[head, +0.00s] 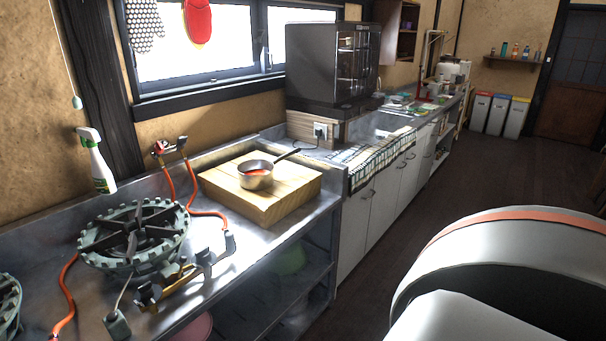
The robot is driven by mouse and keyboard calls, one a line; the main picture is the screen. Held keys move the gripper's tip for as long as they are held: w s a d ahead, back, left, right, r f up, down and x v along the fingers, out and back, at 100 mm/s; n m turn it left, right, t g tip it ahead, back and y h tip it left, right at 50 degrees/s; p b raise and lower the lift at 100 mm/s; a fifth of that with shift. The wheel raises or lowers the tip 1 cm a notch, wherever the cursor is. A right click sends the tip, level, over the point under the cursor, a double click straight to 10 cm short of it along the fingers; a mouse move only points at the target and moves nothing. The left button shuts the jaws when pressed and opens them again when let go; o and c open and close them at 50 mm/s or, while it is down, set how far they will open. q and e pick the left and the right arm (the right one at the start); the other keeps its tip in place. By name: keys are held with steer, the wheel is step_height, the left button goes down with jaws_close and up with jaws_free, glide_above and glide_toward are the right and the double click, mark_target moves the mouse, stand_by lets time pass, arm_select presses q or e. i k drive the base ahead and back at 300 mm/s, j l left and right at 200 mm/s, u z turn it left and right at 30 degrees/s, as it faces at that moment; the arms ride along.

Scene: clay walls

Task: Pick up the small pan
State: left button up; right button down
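The small pan (256,180) is a metal saucepan with a dark handle that points up and to the right. It sits upright on a thick wooden board (279,211) on the steel counter. Something red shows inside the pan. Neither of my grippers is in the head view.
A gas burner (136,234) with orange hoses stands left of the board. A spray bottle (96,160) is by the wall. A dark cabinet (331,64) stands behind the board. Large white rounded parts fill the lower right. Open floor (470,178) lies right of the counter.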

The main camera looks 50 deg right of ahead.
mark_target(251, 183)
steer(key=z, duration=1.3)
steer(key=i+l+u, duration=0.1)
steer(key=i+l, duration=0.35)
steer(key=l, duration=0.15)
steer(key=i+l+u, duration=0.15)
steer(key=i+l, duration=0.3)
steer(key=l, duration=0.15)
steer(key=i+l+u, duration=0.15)
steer(key=l, duration=0.2)
steer(key=i+l, duration=0.2)
steer(key=l, duration=0.15)
steer(key=i+l+u, duration=0.15)
steer(key=l, duration=0.2)
steer(key=i+l+u, duration=0.1)
steer(key=l, duration=0.25)
steer(key=i, duration=0.1)
